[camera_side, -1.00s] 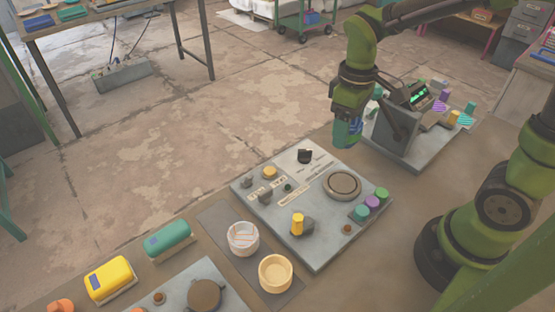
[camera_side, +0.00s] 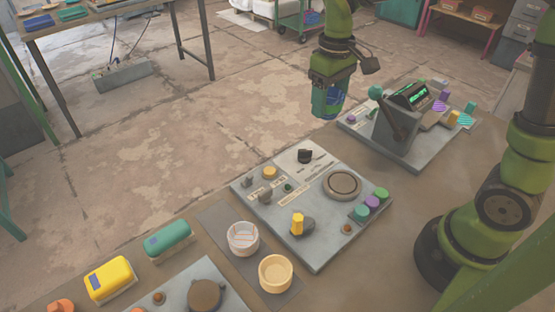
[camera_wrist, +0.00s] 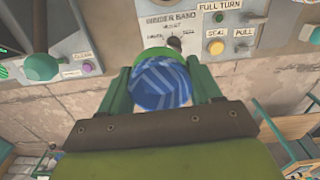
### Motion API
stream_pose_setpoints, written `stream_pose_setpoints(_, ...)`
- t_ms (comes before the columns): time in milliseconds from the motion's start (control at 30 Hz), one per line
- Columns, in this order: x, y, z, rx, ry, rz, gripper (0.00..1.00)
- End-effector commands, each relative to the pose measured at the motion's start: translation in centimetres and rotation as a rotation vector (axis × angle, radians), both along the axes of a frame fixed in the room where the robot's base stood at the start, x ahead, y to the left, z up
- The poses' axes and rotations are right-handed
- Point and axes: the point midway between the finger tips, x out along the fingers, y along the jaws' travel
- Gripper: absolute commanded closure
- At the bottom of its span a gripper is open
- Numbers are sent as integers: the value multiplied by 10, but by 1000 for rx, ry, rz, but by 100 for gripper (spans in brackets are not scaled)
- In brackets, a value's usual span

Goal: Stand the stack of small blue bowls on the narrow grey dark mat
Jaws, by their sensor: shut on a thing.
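The stack of small blue striped bowls (camera_wrist: 160,82) sits between the green fingers of my gripper (camera_wrist: 163,75) in the wrist view. In the side view my gripper (camera_side: 327,104) is shut on it, in the air behind the grey control panel; the fingers partly cover the blue stack. How many bowls are in it cannot be told. The narrow dark grey mat (camera_side: 214,217) lies at the front, left of the panel, apart from my gripper. A white striped bowl stack (camera_side: 243,237) and a yellow bowl stack (camera_side: 275,272) stand on the mat.
The control panel (camera_side: 300,255) has raised knobs and a round plate (camera_side: 342,184). A lever press (camera_side: 397,130) stands at the right. A green case (camera_side: 168,240) and a yellow case (camera_side: 108,279) lie left of the mat. The mat's far left end is bare.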

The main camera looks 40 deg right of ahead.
Motion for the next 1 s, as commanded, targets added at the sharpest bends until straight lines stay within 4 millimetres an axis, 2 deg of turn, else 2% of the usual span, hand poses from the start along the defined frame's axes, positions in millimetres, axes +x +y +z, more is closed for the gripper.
stream_pose_setpoints(167, 15, 71, -22, 2, 5, 164, 70)
stream_pose_setpoints(400, 28, 194, -54, 0, 4, 323, 70)
stream_pose_setpoints(500, 27, 236, -63, 0, 1, 350, 70)
stream_pose_setpoints(600, 26, 267, -69, 1, 0, 353, 70)
stream_pose_setpoints(700, 31, 281, -68, 2, -1, 329, 70)
stream_pose_setpoints(867, 37, 284, -66, 0, 1, 286, 70)
stream_pose_setpoints(1000, 36, 283, -91, -2, 5, 267, 70)
